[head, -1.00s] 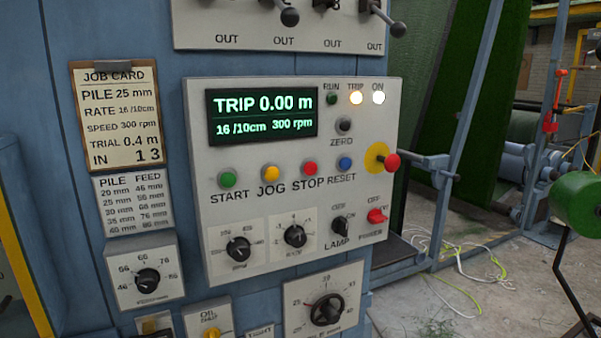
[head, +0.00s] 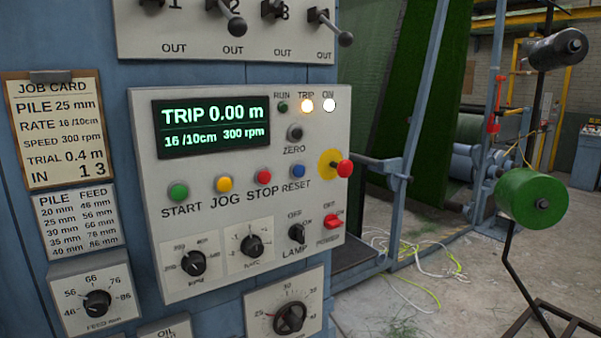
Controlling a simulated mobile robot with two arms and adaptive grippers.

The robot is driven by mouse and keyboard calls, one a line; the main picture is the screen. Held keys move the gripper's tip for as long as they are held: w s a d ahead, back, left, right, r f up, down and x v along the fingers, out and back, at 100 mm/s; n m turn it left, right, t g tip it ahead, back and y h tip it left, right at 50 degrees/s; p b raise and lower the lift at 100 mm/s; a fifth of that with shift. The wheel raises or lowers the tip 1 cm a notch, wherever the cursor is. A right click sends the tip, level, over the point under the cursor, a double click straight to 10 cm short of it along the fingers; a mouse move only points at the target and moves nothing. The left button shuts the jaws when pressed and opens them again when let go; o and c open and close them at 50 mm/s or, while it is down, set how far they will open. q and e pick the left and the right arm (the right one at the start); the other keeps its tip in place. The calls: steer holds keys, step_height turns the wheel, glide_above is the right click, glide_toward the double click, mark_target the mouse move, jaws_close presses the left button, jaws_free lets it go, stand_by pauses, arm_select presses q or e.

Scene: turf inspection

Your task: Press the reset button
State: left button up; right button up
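The reset button (head: 298,171) is a small blue button on the white control panel (head: 310,120), above the word RESET. The red STOP button (head: 264,176) is just left of it, and a red emergency knob on a yellow disc (head: 329,162) is to its right. The display (head: 211,126) reads TRIP 0.00 m, 16/10cm, 300 rpm. The RUN lamp (head: 282,107) is dark. Neither of my grippers shows in the head view.
A job card (head: 62,130) hangs left of the panel. Levers with round knobs (head: 237,26) stick out above it. A green spool (head: 535,198) on a black stand is at the right. Yellow and white cords (head: 420,265) lie on the concrete floor.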

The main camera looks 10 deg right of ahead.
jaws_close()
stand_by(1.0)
